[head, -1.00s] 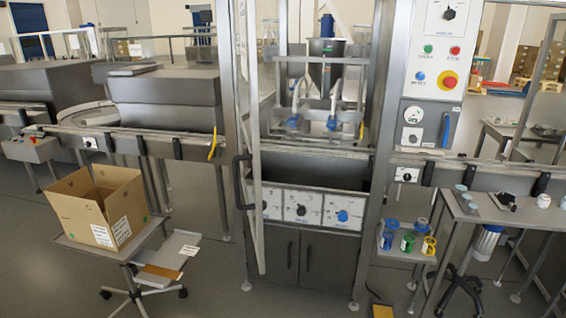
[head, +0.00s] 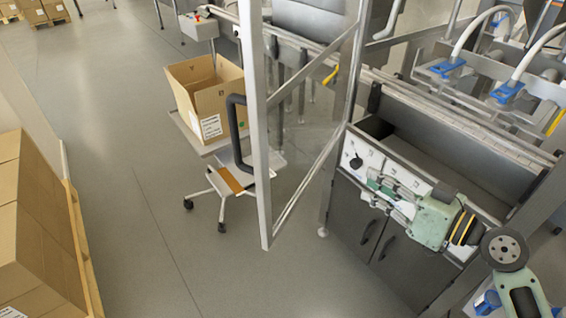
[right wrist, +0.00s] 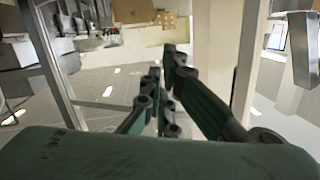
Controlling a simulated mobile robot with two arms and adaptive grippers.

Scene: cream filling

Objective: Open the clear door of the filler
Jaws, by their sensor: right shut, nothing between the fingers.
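The clear door (head: 312,120) of the filler is a tall metal frame with a clear pane. It stands swung out from the filler's front, toward the left of the head view. Its black handle (head: 236,130) is on the free upright at its left. My right gripper (head: 385,190) is shut and empty, in front of the filler's control panel (head: 358,153), to the right of the door and apart from the handle. The right wrist view shows its green fingers close together (right wrist: 163,75). My left gripper is not in view.
A cardboard box (head: 207,92) on a wheeled stand (head: 200,150) is behind the door. More boxes (head: 35,230) are stacked at the left edge. The filler's dark cabinet (head: 372,240) is below the panel. The floor in front of the door is free.

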